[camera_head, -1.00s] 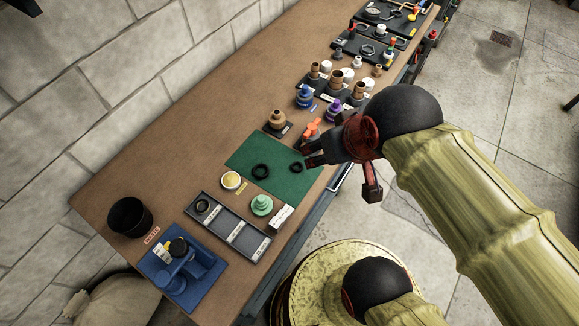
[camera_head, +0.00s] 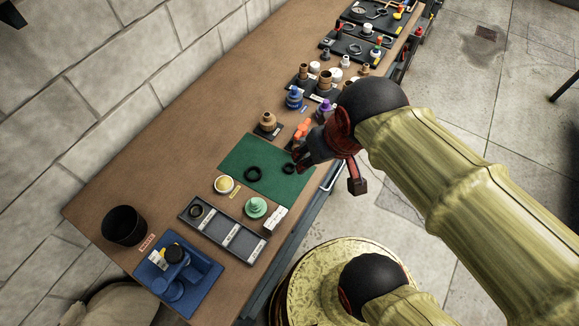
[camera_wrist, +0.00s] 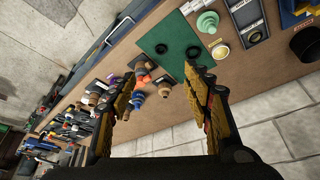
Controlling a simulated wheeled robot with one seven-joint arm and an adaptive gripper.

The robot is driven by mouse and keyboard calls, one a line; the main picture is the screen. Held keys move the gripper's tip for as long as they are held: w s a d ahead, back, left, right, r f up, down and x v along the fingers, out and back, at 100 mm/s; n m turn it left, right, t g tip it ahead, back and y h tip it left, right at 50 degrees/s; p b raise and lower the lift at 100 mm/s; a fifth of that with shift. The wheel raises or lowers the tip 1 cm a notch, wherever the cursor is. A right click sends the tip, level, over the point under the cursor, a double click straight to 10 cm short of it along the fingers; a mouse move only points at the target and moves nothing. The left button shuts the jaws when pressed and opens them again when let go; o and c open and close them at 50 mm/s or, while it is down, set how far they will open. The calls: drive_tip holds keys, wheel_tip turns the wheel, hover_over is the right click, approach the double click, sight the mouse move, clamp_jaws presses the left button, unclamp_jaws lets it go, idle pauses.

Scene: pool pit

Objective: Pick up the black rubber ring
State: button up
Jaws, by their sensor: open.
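Two black rubber rings lie on the green mat (camera_head: 285,189). The larger ring (camera_head: 252,173) is near the mat's middle. The smaller ring (camera_head: 289,168) is at its right side, beside my gripper (camera_head: 299,162). A third dark ring (camera_head: 196,211) lies in the left compartment of the grey tray (camera_head: 228,243). In the wrist view my gripper (camera_wrist: 160,95) is open and empty. Beyond its fingers the two mat rings show, one at the upper left (camera_wrist: 161,48) and one nearer the right finger (camera_wrist: 193,52). I cannot tell which ring the task means.
A green stepped piece (camera_head: 256,207) and a yellow-filled dish (camera_head: 224,185) stand near the tray. A black cup (camera_head: 123,226) and a blue holder (camera_head: 181,280) are at the near left. An orange piece (camera_head: 302,129) stands just behind my gripper. Fittings crowd the far bench; bare wood lies along the wall.

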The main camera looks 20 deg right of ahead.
drive_tip(key=w+f+m+g+p, duration=0.1)
drive_tip(key=w+f+g, duration=0.4)
drive_tip(key=f, duration=0.5)
drive_tip(key=m, duration=0.6)
hover_over(290, 168)
wheel_tip(290, 168, down, 11)
wheel_tip(290, 168, down, 8)
drive_tip(key=shift+r+b, duration=0.2)
drive_tip(key=shift+b, duration=0.25)
drive_tip(key=shift+c, duration=0.8)
drive_tip(key=c, duration=0.7)
drive_tip(key=shift+c, duration=0.2)
drive_tip(key=shift+r, duration=0.1)
